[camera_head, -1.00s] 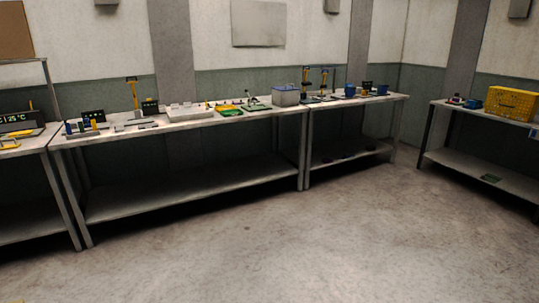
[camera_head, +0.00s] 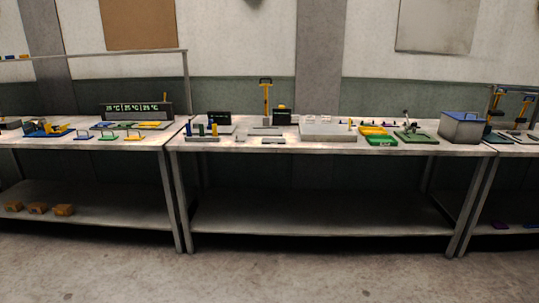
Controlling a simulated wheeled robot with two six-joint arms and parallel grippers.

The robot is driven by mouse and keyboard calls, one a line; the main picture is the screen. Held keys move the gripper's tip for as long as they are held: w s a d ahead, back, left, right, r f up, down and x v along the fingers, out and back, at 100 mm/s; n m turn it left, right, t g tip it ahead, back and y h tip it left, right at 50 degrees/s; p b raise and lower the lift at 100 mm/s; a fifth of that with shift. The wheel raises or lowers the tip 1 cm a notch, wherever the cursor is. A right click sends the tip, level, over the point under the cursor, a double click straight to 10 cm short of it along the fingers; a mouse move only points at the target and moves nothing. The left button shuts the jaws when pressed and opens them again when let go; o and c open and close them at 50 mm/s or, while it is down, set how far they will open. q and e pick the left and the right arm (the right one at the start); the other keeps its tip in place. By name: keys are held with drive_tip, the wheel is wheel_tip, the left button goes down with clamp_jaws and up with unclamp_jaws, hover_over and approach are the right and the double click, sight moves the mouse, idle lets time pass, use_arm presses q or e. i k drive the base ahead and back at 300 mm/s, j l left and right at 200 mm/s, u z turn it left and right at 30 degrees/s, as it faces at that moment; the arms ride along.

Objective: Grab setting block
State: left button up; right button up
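No gripper of mine shows in the view. I cannot tell for sure which object is the setting block. A small grey block (camera_head: 273,141) lies near the front edge of the middle bench (camera_head: 230,150). Left of it a low grey rack (camera_head: 203,139) holds upright blue and yellow pieces. A larger pale grey slab (camera_head: 328,131) lies right of the centre. A yellow-handled press or gauge stand (camera_head: 265,103) rises behind the small grey block.
Green and yellow trays (camera_head: 379,140) and a lidded grey box (camera_head: 461,127) stand on the middle bench's right. The left bench (camera_head: 60,143) carries a temperature display (camera_head: 137,110) and small coloured handled pieces. Open concrete floor (camera_head: 330,275) lies in front.

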sight(238, 140)
drive_tip(key=i+l+u, duration=0.25)
drive_tip(key=i, duration=0.35)
drive_tip(key=i+l+u, duration=0.3)
drive_tip(key=i+l, duration=0.3)
drive_tip(key=i, duration=0.2)
drive_tip(key=i+l+z, duration=0.1)
drive_tip(key=i, duration=0.2)
